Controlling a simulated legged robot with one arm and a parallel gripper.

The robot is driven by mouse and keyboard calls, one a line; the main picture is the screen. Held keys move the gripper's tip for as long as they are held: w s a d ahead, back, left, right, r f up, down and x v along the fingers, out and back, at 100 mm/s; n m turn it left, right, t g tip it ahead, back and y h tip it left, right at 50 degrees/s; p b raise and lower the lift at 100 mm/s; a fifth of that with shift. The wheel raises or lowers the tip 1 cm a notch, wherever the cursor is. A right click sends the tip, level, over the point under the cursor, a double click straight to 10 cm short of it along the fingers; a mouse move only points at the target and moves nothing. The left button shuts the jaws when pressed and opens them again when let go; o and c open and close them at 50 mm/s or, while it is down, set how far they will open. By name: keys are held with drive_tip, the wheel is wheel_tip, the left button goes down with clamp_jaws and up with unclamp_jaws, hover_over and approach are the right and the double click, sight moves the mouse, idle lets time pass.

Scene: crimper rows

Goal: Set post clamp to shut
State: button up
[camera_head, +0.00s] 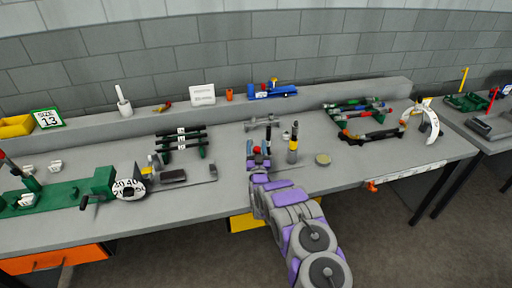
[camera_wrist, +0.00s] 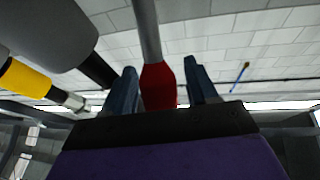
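My gripper (camera_wrist: 160,88) has two blue fingers standing apart, with a red grip (camera_wrist: 158,84) on a grey rod (camera_wrist: 146,30) between them. A narrow gap shows at the right finger; contact at the left is unclear. In the head view, my gripper (camera_head: 257,160) is at the bench's front middle, around the red part (camera_head: 257,150). A yellow and black upright post (camera_head: 292,148) stands just right of it, beside a thin black upright (camera_head: 268,138). The yellow part also shows at left in the wrist view (camera_wrist: 24,78). I cannot tell which piece is the post clamp.
On the bench (camera_head: 225,205), a green crimper with a numbered dial (camera_head: 129,188) stands at left and a dark rack (camera_head: 180,142) left of centre. A round disc (camera_head: 323,159) lies right of the post. Another rack (camera_head: 362,118) and a white-handled tool (camera_head: 425,118) are farther right.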

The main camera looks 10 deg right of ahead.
wheel_tip(320, 180, up, 3)
drive_tip(key=shift+w+a+r+p, duration=0.1)
drive_tip(key=shift+r+p, duration=0.1)
drive_tip(key=shift+p, duration=0.45)
drive_tip(key=shift+s+r, duration=0.15)
drive_tip(key=shift+s, duration=0.25)
drive_tip(key=s+a+r, duration=0.1)
drive_tip(key=s, duration=1.4)
drive_tip(key=shift+s, duration=0.15)
